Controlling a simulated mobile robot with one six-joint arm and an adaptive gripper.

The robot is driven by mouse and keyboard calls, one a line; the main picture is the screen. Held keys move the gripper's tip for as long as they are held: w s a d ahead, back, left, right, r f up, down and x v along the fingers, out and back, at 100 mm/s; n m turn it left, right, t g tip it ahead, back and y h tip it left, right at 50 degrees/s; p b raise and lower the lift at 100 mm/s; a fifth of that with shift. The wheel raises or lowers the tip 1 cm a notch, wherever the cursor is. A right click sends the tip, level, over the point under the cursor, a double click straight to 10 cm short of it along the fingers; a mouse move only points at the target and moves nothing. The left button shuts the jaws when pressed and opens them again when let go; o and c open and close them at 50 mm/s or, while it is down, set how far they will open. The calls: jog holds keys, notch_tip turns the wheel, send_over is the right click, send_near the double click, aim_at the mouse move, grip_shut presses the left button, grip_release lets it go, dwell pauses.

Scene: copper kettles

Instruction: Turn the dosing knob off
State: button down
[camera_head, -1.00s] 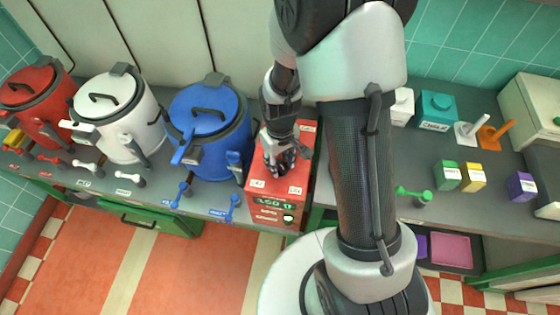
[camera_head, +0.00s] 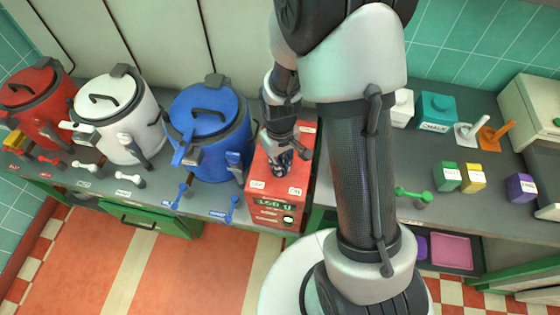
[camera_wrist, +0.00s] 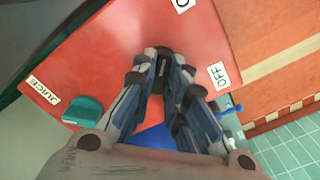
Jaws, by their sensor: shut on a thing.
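The red dosing box (camera_head: 262,203) stands on the counter right of the blue kettle, with a green-lit display on its front. In the wrist view its red top (camera_wrist: 110,45) carries an OFF label (camera_wrist: 218,75), a JUICE label (camera_wrist: 43,91) and a cut-off label at the upper edge. The black dosing knob (camera_wrist: 163,52) shows between my fingertips. My gripper (camera_wrist: 163,66) is shut on it from above; it also shows over the box in the head view (camera_head: 281,167). The fingers hide most of the knob, so I cannot tell which label it points at.
The blue kettle (camera_head: 207,115) stands close on the box's left, with white and red kettles beyond. Coloured scoops lie along the front edge. A teal piece (camera_wrist: 82,110) shows beside the JUICE label. Labelled blocks (camera_head: 448,176) stand on the right counter.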

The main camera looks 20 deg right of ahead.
jog(key=shift+m, duration=0.3)
jog(key=m, duration=0.3)
jog(key=shift+m, duration=0.3)
jog(key=m, duration=0.4)
jog(key=shift+m, duration=0.3)
jog(key=m, duration=0.4)
jog(key=shift+m+p, duration=0.35)
jog(key=shift+m, duration=2.15)
jog(key=c, duration=1.6)
grip_release()
